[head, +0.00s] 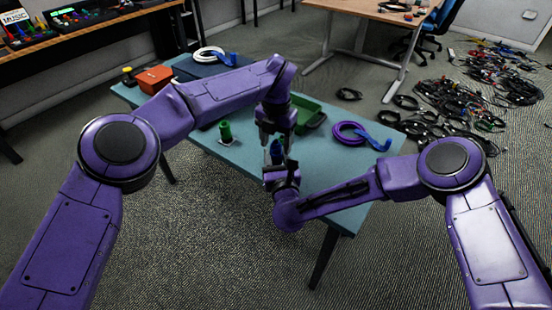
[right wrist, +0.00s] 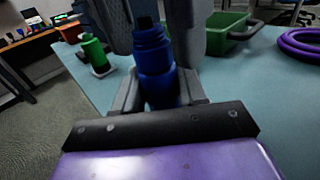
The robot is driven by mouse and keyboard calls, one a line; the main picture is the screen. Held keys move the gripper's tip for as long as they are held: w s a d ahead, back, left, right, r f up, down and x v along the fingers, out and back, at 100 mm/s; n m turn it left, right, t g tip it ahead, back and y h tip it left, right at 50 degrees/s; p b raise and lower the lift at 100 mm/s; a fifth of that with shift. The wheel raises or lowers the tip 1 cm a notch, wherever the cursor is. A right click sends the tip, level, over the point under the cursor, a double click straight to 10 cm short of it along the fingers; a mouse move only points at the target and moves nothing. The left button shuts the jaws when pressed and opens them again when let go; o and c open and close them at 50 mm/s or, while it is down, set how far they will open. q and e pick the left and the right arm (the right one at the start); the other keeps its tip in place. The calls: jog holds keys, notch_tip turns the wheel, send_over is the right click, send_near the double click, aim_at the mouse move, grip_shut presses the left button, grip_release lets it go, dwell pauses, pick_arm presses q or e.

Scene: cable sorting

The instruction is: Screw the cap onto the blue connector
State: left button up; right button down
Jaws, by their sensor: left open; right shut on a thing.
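The blue connector (right wrist: 154,65) stands upright between the fingers of my right gripper (right wrist: 158,98), which is shut on it. In the head view the blue connector (head: 276,152) shows small above my right gripper (head: 281,172), over the table. My left gripper (head: 275,138) points down from above at the connector's top. In the right wrist view its open fingers stand on both sides of the connector's upper end. A dark piece (right wrist: 145,22) sits at the connector's top between these fingers; I cannot tell whether it is the cap.
A green connector (head: 225,130) stands on a small pale base on the blue table (head: 215,165). A green tray (head: 306,108), a purple cable coil (head: 349,133), a white coil (head: 208,54) and a red box (head: 154,79) are around it. Cables lie on the floor at right.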

pick_arm(q)
notch_tip(320, 180, up, 12)
jog(key=shift+f, duration=0.15)
pick_arm(e)
jog(key=c, duration=0.5)
grip_release()
jog(key=shift+c, duration=0.2)
pick_arm(q)
jog(key=shift+f+b, duration=0.75)
pick_arm(e)
jog(key=s+d, duration=0.2)
jog(key=s, duration=0.8)
jog(key=shift+s, duration=0.2)
